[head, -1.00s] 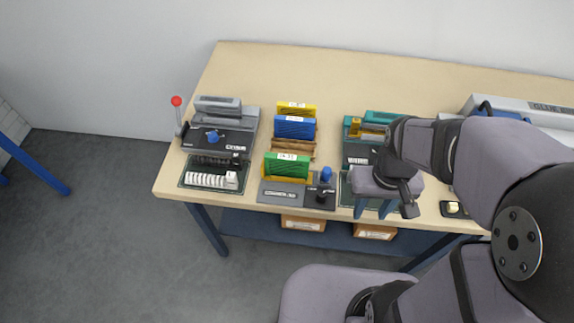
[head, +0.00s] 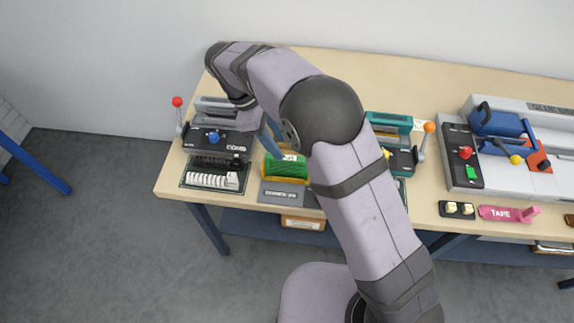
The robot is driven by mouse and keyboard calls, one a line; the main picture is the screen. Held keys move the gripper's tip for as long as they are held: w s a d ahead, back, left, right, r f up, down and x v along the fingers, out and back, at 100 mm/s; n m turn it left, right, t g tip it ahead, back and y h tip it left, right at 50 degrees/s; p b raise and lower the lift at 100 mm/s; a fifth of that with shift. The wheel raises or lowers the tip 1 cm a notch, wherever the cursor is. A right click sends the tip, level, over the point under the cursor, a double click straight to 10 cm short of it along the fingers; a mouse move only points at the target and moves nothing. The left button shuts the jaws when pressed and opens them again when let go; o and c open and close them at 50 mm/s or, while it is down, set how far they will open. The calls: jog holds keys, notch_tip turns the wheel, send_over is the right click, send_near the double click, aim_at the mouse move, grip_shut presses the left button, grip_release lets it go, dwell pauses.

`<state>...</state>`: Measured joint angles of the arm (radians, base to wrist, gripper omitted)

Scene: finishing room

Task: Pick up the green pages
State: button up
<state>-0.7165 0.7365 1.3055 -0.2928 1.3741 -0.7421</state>
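The green pages (head: 288,168) are a small upright block with a white label on top. They stand at a grey base (head: 282,194) near the table's front edge, with a strip of yellow showing beside them. My gripper (head: 271,141) is just behind and left of the green pages, seen from above. A blue finger shows beneath the wrist, and I cannot tell whether it touches the pages. The rest of the gripper is hidden by the wrist, so its opening cannot be told. My arm also covers the places of the blue and yellow pages.
Left of the pages are a grey machine (head: 217,138) with a red-knobbed lever and a tray of white combs (head: 212,180). A teal machine (head: 392,124) and a large glue binder (head: 530,125) stand right. A pink tape dispenser (head: 508,213) lies near the front edge.

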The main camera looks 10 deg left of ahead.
aim_at(287, 160)
jog(key=shift+a, duration=0.2)
jog(key=shift+p+x, duration=0.4)
jog(key=shift+x, duration=0.7)
jog(key=shift+s+d+f+p, duration=0.1)
jog(key=shift+d+f+p, duration=0.25)
jog(key=shift+p, duration=0.1)
jog(key=p+x, duration=0.1)
jog(key=x, duration=0.2)
jog(key=shift+s+d+p, duration=0.1)
jog(key=shift+s+p, duration=0.05)
jog(key=shift+p, duration=0.2)
jog(key=shift+d+f, duration=0.15)
jog(key=shift+f, duration=0.45)
jog(key=shift+f, duration=0.25)
jog(key=shift+c, duration=0.6)
grip_shut()
